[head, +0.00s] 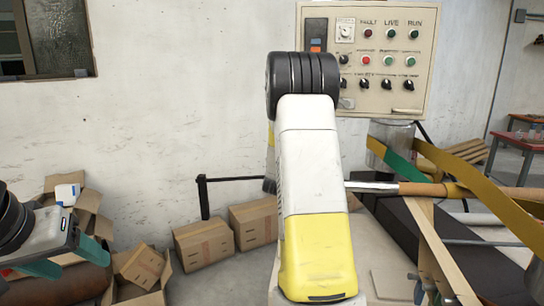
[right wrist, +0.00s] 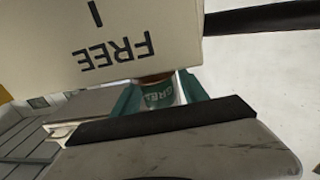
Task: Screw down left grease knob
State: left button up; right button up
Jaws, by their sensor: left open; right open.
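I cannot make out the left grease knob for certain in either view. In the right wrist view, a small teal-grey surface with partly readable upside-down lettering (right wrist: 158,97) shows between the teal fingers of my right gripper (right wrist: 155,92), below a pale panel (right wrist: 120,35) marked "FREE" upside down. The right gripper is open; its tips are partly hidden, and I cannot tell whether they touch anything. In the head view the right gripper is hidden. My left gripper (head: 66,260), with teal fingers, is open and empty at the lower left.
A control panel (head: 367,60) with knobs and lights is on the back wall. Cardboard boxes (head: 203,243) stand on the floor. Yellow bands (head: 485,202) and a metal roller (head: 392,136) are at right. My large white and yellow arm link hides the centre.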

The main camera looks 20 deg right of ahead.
jog(key=v, duration=0.7)
jog(key=shift+s+a, duration=0.25)
jog(key=shift+s, duration=0.05)
jog(key=shift+a+r+y, duration=0.15)
jog(key=shift+a+y, duration=0.1)
jog(key=shift+y, duration=0.05)
jog(key=s+a+r+n+g+y, duration=0.1)
jog(key=s+a+r+n+y, duration=0.1)
jog(key=s+a+y, duration=0.6)
jog(key=s+a+r+n+g+y, duration=0.2)
jog(key=s+a+n+y, duration=0.1)
jog(key=a, duration=0.8)
jog(key=s+a+f+n+g, duration=0.1)
jog(key=s+a+g, duration=0.1)
jog(key=s, duration=0.8)
jog(key=s+a+f+n+g+y, duration=0.1)
jog(key=s+a+f+n+g, duration=0.1)
jog(key=s, duration=0.8)
jog(key=shift+a+g, duration=0.5)
jog(key=shift+g, duration=0.1)
